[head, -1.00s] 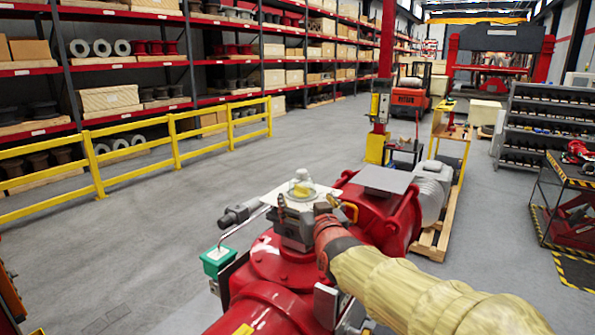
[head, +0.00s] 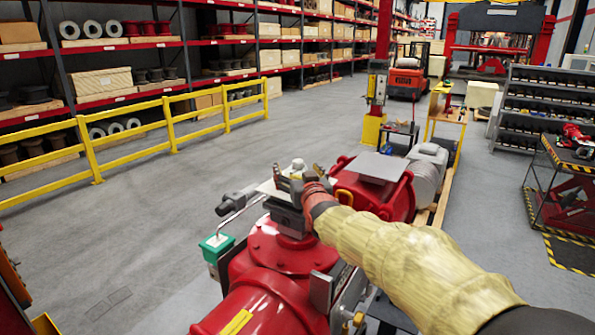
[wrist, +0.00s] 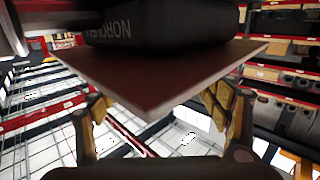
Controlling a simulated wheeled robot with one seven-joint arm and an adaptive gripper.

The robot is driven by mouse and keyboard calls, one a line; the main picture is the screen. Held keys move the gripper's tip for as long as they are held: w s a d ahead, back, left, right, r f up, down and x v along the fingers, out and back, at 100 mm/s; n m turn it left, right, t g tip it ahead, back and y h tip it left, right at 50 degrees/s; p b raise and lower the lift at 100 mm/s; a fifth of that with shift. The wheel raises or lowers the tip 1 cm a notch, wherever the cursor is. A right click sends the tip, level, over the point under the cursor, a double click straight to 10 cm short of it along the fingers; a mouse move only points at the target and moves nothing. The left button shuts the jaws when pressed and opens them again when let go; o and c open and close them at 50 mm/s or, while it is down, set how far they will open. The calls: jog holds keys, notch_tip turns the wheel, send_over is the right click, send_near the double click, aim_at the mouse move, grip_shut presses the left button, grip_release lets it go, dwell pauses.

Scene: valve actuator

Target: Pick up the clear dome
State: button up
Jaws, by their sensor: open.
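The clear dome (head: 298,165) is small and pale in the head view, on a light flat plate (head: 268,188) on top of the red valve actuator (head: 285,255). My gripper (head: 300,182) is right beside the dome on its near side and partly hides it and the plate. I cannot tell whether they touch. In the wrist view, my gripper's yellowish fingers (wrist: 160,108) are spread apart, with a flat plate (wrist: 150,85) showing between and above them. The dome cannot be made out there. A dark block (wrist: 165,22) with white lettering is above that plate.
A grey flat plate (head: 380,166) and a grey motor (head: 428,172) are behind the actuator. A yellow railing (head: 130,141) runs along the shelves. The floor between railing and actuator is clear.

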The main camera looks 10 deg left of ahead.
jog(key=shift+c, duration=0.5)
jog(key=c, duration=1.1)
jog(key=shift+c, duration=0.3)
